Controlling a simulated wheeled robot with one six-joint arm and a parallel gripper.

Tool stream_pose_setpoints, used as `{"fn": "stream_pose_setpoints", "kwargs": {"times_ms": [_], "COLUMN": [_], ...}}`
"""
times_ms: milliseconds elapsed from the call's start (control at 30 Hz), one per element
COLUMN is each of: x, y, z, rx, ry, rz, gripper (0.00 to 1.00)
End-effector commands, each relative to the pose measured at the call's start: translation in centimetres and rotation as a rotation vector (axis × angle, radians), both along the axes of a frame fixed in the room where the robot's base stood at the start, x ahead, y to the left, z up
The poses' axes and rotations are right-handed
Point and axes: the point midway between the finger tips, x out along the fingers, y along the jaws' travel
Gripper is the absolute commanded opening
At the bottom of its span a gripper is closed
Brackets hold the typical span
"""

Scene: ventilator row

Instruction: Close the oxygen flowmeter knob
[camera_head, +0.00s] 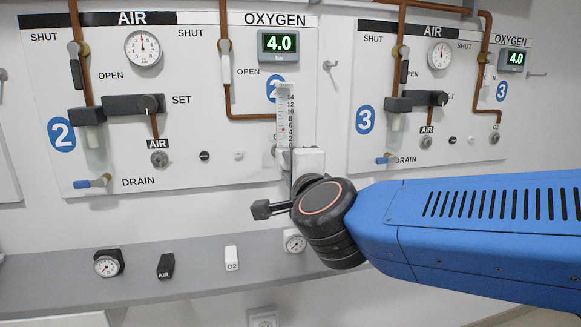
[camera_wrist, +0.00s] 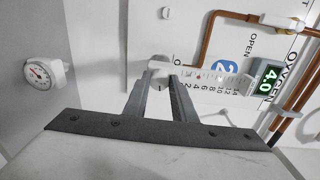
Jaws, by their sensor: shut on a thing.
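The oxygen flowmeter (camera_head: 286,112) is a clear upright tube with a 2-to-14 scale on panel 2, below the oxygen display. A small reddish mark shows low in the tube, around 4 to 6. The tube also shows sideways in the wrist view (camera_wrist: 210,78). Its grey-white round knob (camera_wrist: 159,71) is at the tube's lower end. My gripper (camera_wrist: 160,86) has its two grey fingers shut on the knob, one on each side. In the head view my wrist and gripper body hide the knob and most of the fingers.
The oxygen display (camera_head: 278,45) reads 4.0. Panel 3 (camera_head: 470,125) is to the right. A grey shelf (camera_head: 190,258) below carries a gauge (camera_head: 108,263), a black AIR piece (camera_head: 166,266), a white O2 piece (camera_head: 231,258) and another gauge (camera_head: 294,241) close to my wrist.

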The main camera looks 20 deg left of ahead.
Motion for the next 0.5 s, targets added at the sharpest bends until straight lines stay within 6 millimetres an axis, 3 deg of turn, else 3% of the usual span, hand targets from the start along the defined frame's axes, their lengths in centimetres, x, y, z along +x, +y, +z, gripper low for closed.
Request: {"fn": "stream_pose_setpoints", "kwargs": {"times_ms": [500], "x": [-0.05], "y": [0.10], "z": [-0.17], "rx": [-0.419], "ry": [-0.256], "rz": [0.000], "gripper": [0.01]}}
